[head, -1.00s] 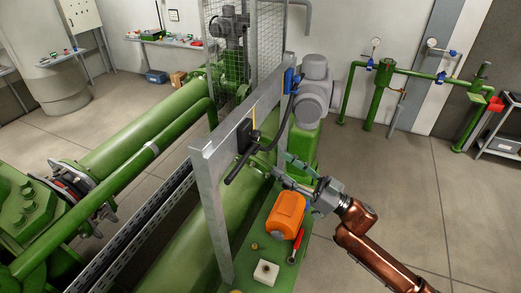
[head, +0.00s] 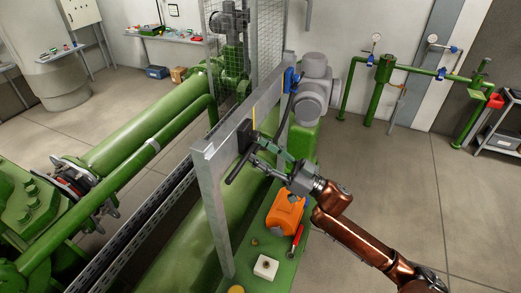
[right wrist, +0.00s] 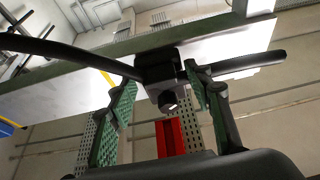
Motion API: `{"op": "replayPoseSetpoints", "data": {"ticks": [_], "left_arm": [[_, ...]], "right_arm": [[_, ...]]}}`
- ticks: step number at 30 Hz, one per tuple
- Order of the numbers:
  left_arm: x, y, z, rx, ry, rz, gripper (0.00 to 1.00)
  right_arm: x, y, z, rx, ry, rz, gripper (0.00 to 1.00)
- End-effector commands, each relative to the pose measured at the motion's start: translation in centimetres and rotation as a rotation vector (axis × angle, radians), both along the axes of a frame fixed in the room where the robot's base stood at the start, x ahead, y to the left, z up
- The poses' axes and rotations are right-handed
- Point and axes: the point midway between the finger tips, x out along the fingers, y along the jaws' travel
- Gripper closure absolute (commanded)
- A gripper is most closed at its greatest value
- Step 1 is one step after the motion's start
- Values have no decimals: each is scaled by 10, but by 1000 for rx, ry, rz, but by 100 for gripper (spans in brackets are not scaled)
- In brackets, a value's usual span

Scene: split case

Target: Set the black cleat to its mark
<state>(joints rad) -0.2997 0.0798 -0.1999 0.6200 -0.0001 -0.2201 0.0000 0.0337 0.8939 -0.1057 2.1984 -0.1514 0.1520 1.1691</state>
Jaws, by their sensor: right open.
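The black cleat (head: 244,137) is on the grey metal beam of the frame, its long bar tilted in the head view. In the right wrist view the cleat (right wrist: 157,66) has a blocky middle with a dark horn on each side. A yellow line (head: 254,119) on the beam lies just beyond the cleat; it also shows in the right wrist view (right wrist: 107,78). My right gripper (head: 262,152) is open, its green-padded fingers on either side of the cleat's middle; I cannot tell whether they touch it. My left gripper is not in view.
A blue part (head: 291,80) with a dark cable sits farther along the beam (head: 208,150). Below my right arm, an orange block (head: 284,212), a red-handled tool (head: 296,240) and a white block (head: 266,267) rest on a green surface. Clear floor lies to the right.

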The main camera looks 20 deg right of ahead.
Motion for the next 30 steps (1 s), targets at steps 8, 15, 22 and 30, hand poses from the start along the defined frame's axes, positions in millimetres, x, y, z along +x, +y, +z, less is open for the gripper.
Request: {"op": "replayPoseSetpoints", "data": {"ticks": [8,15,22,30], "left_arm": [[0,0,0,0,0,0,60],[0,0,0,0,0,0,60],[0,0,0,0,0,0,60],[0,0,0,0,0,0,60]], "right_arm": [[0,-1,0,0,0,-1,67],[0,-1,0,0,0,-1,83],[0,-1,0,0,0,-1,99],[0,-1,0,0,0,-1,100]]}}
